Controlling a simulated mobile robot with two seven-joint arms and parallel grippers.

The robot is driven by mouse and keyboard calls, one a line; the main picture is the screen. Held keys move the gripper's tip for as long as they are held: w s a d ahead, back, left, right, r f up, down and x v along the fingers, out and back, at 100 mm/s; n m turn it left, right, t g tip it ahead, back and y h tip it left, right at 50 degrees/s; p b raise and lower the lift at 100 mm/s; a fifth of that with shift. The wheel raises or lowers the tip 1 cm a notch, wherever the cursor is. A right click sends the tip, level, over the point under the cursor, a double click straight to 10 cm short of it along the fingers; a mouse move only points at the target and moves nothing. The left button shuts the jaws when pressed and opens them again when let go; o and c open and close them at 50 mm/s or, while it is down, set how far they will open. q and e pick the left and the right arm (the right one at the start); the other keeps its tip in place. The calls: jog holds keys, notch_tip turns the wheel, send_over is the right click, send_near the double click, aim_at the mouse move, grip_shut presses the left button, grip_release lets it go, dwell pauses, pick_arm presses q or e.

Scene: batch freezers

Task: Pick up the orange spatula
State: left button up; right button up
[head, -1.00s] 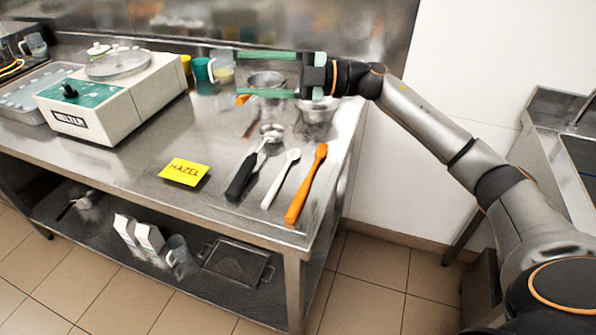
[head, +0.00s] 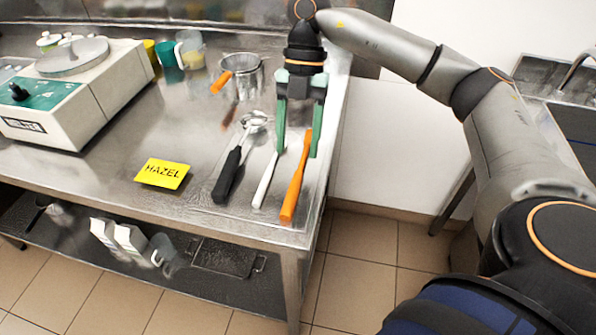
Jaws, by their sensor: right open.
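The orange spatula (head: 295,185) lies on the steel table near its right front corner, its handle end toward the front edge. My right gripper (head: 296,153) points down over its far end, with green fingers open and apart. In the picture the spatula's far end shows between the two fingers, with the right finger just right of it and the left finger over the white spatula's far end. I cannot tell the exact height of the fingertips above the table. My left gripper is not in view.
A white spatula (head: 266,182) lies close left of the orange one, then a black-handled scoop (head: 229,172). A yellow HAZEL card (head: 163,173) lies further left. Metal containers (head: 244,76) stand behind, the batch machine (head: 72,95) at left. The table's right edge is close.

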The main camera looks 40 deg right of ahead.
aim_at(294, 184)
jog(key=x, duration=0.7)
jog(key=shift+f, duration=0.35)
jog(key=shift+c, duration=0.2)
grip_shut()
